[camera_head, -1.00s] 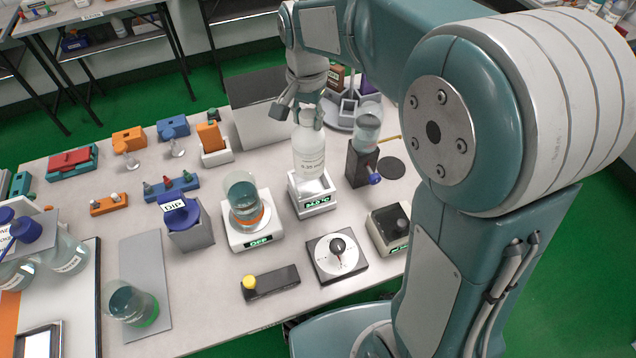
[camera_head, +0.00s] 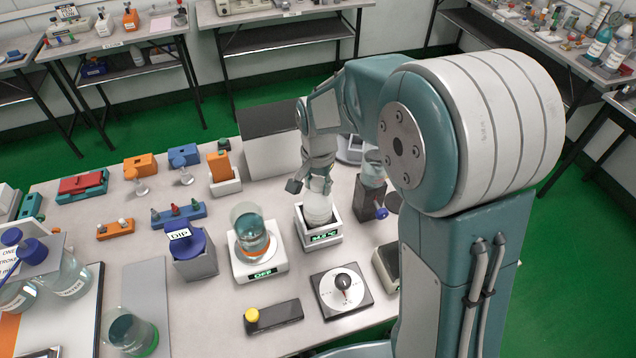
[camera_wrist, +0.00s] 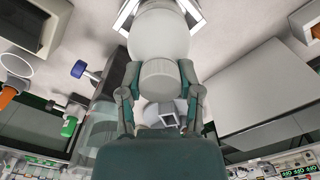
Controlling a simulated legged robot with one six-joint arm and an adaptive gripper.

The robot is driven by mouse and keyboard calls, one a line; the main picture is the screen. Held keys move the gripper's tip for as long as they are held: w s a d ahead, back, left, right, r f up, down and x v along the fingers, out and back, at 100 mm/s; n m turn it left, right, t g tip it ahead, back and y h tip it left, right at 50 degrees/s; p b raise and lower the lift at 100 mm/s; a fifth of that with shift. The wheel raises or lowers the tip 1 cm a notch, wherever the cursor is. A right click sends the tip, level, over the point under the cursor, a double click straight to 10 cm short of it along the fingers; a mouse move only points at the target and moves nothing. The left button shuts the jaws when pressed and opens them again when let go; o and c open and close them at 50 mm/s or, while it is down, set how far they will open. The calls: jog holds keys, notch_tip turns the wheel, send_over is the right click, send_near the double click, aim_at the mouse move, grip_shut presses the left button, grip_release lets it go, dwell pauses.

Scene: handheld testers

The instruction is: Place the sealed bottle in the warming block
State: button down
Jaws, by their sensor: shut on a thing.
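The sealed bottle (camera_head: 318,210) is white and upright, with its lower part hidden inside the white square warming block (camera_head: 322,238). The block has a dark front display with green characters. My gripper (camera_head: 317,184) is at the top of the bottle, above the block. In the wrist view, my gripper's fingers (camera_wrist: 160,76) sit on both sides of the pale cap (camera_wrist: 160,82), shut on it. The bottle's white body (camera_wrist: 158,38) runs up to the block's rim (camera_wrist: 124,18) at the top of that view. Whether the base touches the block's floor is hidden.
A beaker on a scale (camera_head: 261,264) stands left of the block. A dial box (camera_head: 342,291) is in front. A dark stand with a flask (camera_head: 370,196) is close on the right. A grey panel (camera_head: 268,140) stands behind.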

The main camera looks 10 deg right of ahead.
jog(key=shift+c, duration=1.4)
grip_release()
jog(key=shift+f, duration=0.1)
notch_tip(320, 180, up, 12)
jog(key=s+d+r+n+t, duration=0.2)
jog(key=s+d+n, duration=0.1)
jog(key=s, duration=0.7)
jog(key=s+d+r+n+t, duration=0.2)
jog(key=s+d, duration=0.4)
jog(key=s, duration=0.4)
jog(key=shift+s+n+t, duration=0.2)
jog(key=shift+n+t, duration=0.6)
jog(key=shift+n, duration=0.1)
jog(key=shift+r, duration=0.1)
